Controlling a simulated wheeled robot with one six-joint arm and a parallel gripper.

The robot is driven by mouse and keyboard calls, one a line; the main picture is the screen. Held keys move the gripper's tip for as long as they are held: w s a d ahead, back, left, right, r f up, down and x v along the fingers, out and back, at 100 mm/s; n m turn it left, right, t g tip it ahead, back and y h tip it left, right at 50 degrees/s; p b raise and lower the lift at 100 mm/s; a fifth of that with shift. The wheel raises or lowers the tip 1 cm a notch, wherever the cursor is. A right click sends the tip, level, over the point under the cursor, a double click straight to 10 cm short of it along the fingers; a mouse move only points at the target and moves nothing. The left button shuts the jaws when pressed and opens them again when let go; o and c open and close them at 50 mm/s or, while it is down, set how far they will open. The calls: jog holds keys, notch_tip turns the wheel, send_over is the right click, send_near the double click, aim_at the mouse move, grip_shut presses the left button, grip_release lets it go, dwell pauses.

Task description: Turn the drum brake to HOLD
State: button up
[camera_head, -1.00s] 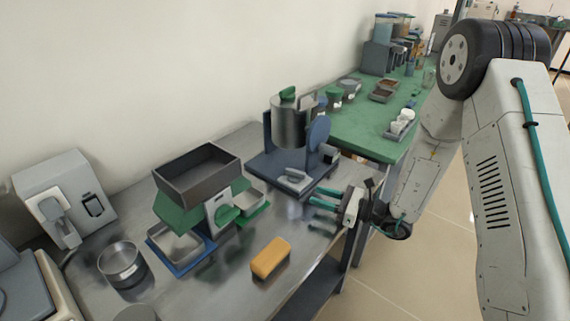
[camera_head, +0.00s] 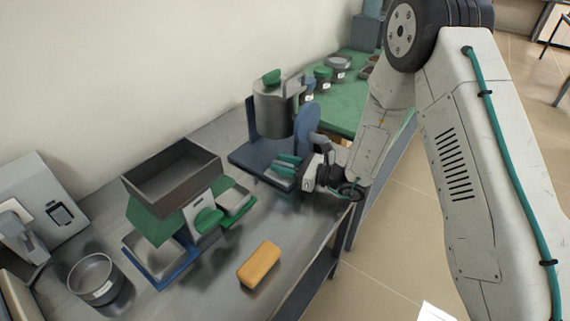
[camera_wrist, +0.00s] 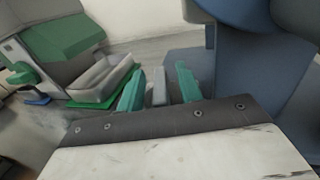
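The drum machine has a metal drum (camera_head: 274,108) with a green knob on its lid, on a dark blue stand (camera_head: 250,152). The brake appears to be the light grey lever (camera_head: 279,181) low on the stand's front, partly hidden by my gripper. My gripper (camera_head: 284,166) is at this lever, its green fingers pointing left. In the wrist view, the fingers (camera_wrist: 158,88) are apart, with a grey piece (camera_wrist: 160,86), likely the lever, showing between them. I cannot tell whether they touch it. Any HOLD marking is not readable.
An open dark tray (camera_head: 172,172) sits on a green stand to the left, near a blue-rimmed pan (camera_head: 160,262). A yellow block (camera_head: 259,265) and a round metal pan (camera_head: 96,279) lie on the steel bench. A green table (camera_head: 340,108) stands beyond.

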grip_shut()
jog(key=shift+s+m+t+h, duration=0.1)
jog(key=shift+m+t+h, duration=0.8)
jog(key=shift+t, duration=0.5)
jog(key=shift+m+t+h, duration=0.4)
jog(key=shift+m+t, duration=0.3)
jog(key=shift+t, duration=0.1)
grip_release()
jog(key=shift+d, duration=0.1)
jog(key=v, duration=0.7)
jog(key=shift+s+d, duration=0.2)
jog(key=shift+d, duration=0.15)
